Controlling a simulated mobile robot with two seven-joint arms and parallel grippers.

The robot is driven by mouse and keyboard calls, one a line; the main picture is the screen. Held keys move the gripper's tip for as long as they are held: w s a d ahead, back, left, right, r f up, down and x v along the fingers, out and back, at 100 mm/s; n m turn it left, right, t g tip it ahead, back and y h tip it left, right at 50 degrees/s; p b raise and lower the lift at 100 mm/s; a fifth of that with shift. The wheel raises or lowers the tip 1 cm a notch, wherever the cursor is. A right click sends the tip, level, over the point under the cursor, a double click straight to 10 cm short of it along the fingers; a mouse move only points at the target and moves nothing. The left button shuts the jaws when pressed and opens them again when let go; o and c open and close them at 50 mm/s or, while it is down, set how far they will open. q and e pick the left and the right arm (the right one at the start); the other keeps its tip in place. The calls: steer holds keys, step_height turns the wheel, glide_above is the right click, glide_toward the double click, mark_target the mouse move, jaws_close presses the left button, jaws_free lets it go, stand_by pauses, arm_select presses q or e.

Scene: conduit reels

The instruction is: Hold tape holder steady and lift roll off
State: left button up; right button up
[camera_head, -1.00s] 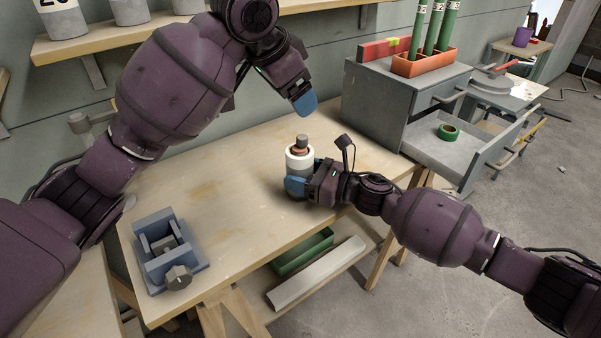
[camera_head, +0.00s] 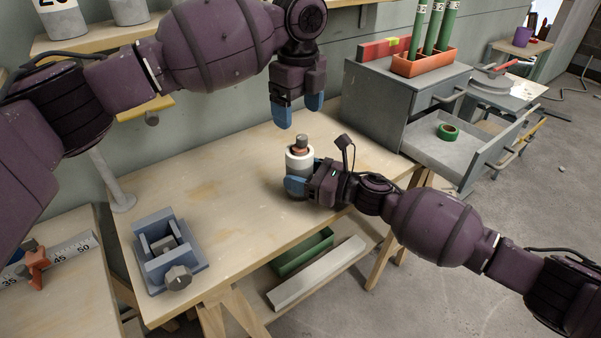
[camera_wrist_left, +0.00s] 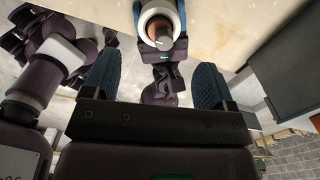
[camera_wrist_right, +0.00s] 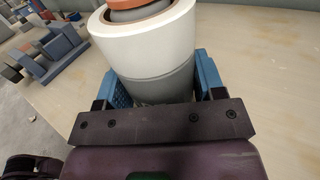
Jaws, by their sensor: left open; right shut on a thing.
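The tape holder has a grey cylindrical body (camera_wrist_right: 160,82) and stands upright on the workbench. A white roll (camera_head: 300,157) sits around its top, with a copper-coloured core and a grey knob (camera_head: 301,140) sticking up. My right gripper (camera_head: 308,186) is shut on the grey body, below the roll; its blue fingers lie on either side in the right wrist view. My left gripper (camera_head: 298,112) is open and empty, pointing down just above the holder. In the left wrist view, the roll (camera_wrist_left: 160,22) shows at the top, beyond the open fingers (camera_wrist_left: 158,88).
A blue-grey vise (camera_head: 168,252) stands at the bench's front left. A grey cabinet (camera_head: 375,105) with an open drawer holding green tape (camera_head: 448,131) is at the right. A green bin (camera_head: 303,250) lies on the lower shelf. The bench middle (camera_head: 225,190) is clear.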

mark_target(299, 146)
arm_select(q)
steer(key=shift+d+m, duration=0.1)
steer(key=shift+m, duration=1.1)
steer(key=shift+s+f, duration=0.1)
steer(key=shift+f, duration=4.9)
steer(key=shift+c, duration=0.4)
steer(key=c, duration=0.5)
steer(key=shift+r, duration=0.2)
steer(key=shift+c, duration=0.2)
steer(key=shift+r, duration=4.85)
